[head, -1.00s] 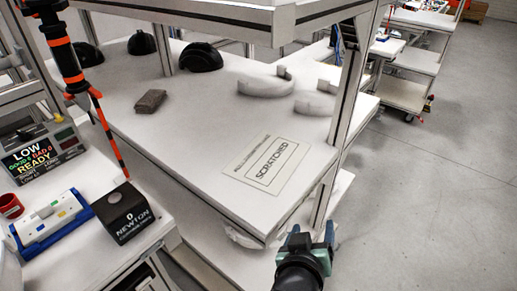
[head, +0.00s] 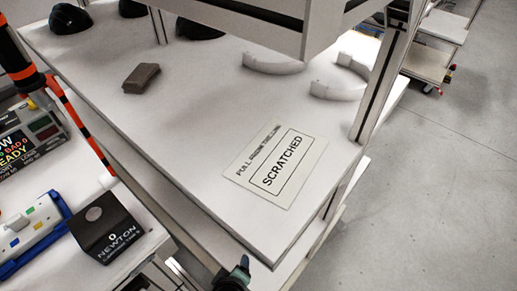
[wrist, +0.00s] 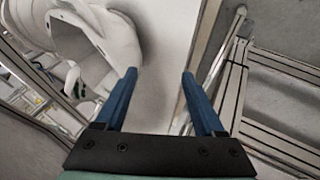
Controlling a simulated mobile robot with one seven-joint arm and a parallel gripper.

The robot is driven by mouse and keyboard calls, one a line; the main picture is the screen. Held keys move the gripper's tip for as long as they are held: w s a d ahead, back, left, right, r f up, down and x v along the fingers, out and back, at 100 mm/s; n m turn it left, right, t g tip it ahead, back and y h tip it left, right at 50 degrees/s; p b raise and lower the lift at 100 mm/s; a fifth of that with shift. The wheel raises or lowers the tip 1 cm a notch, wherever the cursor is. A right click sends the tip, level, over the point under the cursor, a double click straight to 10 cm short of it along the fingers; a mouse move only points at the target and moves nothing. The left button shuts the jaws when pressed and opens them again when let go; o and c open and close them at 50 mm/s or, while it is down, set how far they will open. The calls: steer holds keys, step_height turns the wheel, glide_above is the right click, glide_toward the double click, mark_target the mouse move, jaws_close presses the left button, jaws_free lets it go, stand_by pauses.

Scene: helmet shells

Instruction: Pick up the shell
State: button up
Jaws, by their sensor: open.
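In the wrist view a white, hollow, curved shell (wrist: 128,38) lies on a pale surface, ahead and to the left of my gripper (wrist: 159,75). Its dark opening faces the left side of the picture. My two blue fingers are wide apart with nothing between them. The left fingertip overlaps the shell's edge in the picture; I cannot tell whether they touch. In the head view only the tip of my gripper (head: 242,270) shows at the bottom edge, beside the table's near corner. The white shell is not visible there.
A white table (head: 210,130) holds a "SCRATCHED" sign (head: 278,165), a grey-brown block (head: 141,78), white curved pieces (head: 338,82) and black domes (head: 197,28). A metal post (head: 385,75) stands at its right edge. A black NEWTON box (head: 105,228) is at lower left.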

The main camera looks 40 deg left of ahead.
steer(key=w+a+f, duration=0.1)
steer(key=w+a, duration=0.1)
steer(key=w+a+f, duration=0.1)
steer(key=w+a, duration=0.2)
steer(key=w+a+f+b, duration=0.1)
steer(key=w+a+f, duration=0.1)
steer(key=w, duration=0.1)
steer(key=shift+w+a, duration=0.1)
steer(key=shift+a, duration=0.25)
jaws_close()
stand_by(0.4)
steer(key=shift+w+r, duration=0.1)
stand_by(1.0)
